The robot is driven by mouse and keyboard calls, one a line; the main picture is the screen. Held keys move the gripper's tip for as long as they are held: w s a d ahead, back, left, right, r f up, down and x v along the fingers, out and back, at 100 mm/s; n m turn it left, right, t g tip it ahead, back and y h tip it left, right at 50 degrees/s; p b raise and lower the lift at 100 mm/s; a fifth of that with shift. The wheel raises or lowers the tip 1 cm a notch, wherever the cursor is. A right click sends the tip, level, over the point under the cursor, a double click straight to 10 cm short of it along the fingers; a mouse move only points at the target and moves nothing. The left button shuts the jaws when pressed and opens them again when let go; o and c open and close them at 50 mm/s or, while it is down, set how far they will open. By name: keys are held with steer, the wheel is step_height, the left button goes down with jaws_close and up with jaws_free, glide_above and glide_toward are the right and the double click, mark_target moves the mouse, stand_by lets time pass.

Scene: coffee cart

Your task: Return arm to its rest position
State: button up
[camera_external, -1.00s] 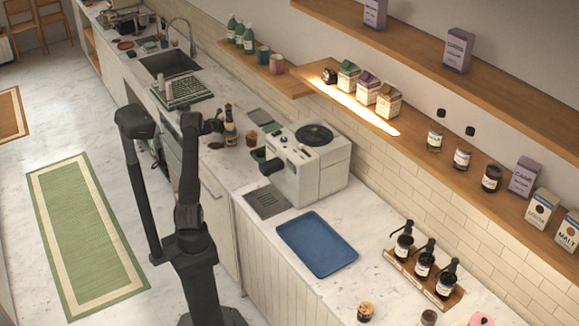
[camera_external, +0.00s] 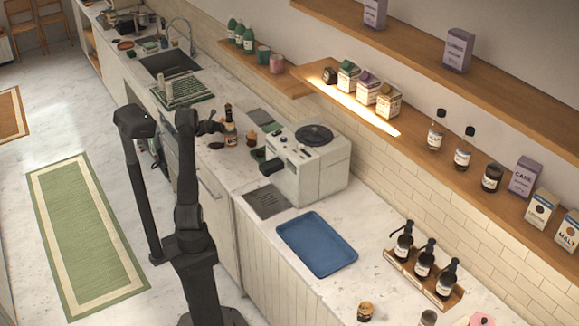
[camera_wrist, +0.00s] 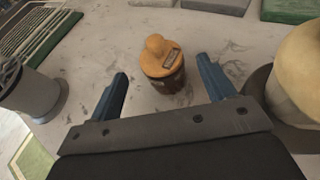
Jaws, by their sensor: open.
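My gripper (camera_external: 212,127) is over the counter (camera_external: 215,165), left of the white coffee machine. In the wrist view, my gripper (camera_wrist: 168,90) is open, with its two blue fingers apart and nothing held between them. A small dark jar with an orange-brown knobbed top (camera_wrist: 158,58) stands on the counter beyond the fingertips, in line with the gap. My arm is raised and bent at the elbow, reaching toward the counter from the floor side.
A grey cylinder (camera_wrist: 32,92) is left of the fingers and a rounded beige object (camera_wrist: 302,72) is close on the right. The white coffee machine (camera_external: 312,170) and blue tray (camera_external: 316,244) stand on the counter. Open floor (camera_external: 125,180) lies left of my arm.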

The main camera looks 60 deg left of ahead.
steer(key=x, duration=0.7)
steer(key=shift+w+f, duration=0.1)
steer(key=shift+f, duration=0.15)
steer(key=w+d+r, duration=0.2)
steer(key=d+r, duration=0.1)
steer(key=r, duration=0.7)
steer(key=w+d+r, duration=0.2)
steer(key=r, duration=0.9)
steer(key=w+d+r, duration=0.1)
steer(key=d+r, duration=0.2)
steer(key=r, duration=0.7)
steer(key=w+d+r+m+t+h, duration=0.1)
steer(key=w+d+r, duration=0.3)
steer(key=d+r, duration=0.7)
steer(key=w+d+r+m+t+h, duration=0.1)
steer(key=w+d+r+m+h, duration=0.3)
steer(key=d+r, duration=0.7)
steer(key=w+d, duration=0.1)
steer(key=d, duration=0.6)
steer(key=shift+w+r+h, duration=0.25)
steer(key=shift+r+h, duration=0.05)
steer(key=s+a+f+n+y, duration=0.1)
steer(key=a+f, duration=0.4)
steer(key=a, duration=0.3)
steer(key=s+a+f+n+g+y, duration=0.1)
steer(key=s+a+f+n+y, duration=0.1)
steer(key=a+f, duration=0.4)
steer(key=a, duration=0.3)
steer(key=shift+s+y, duration=0.2)
steer(key=shift+y, duration=0.1)
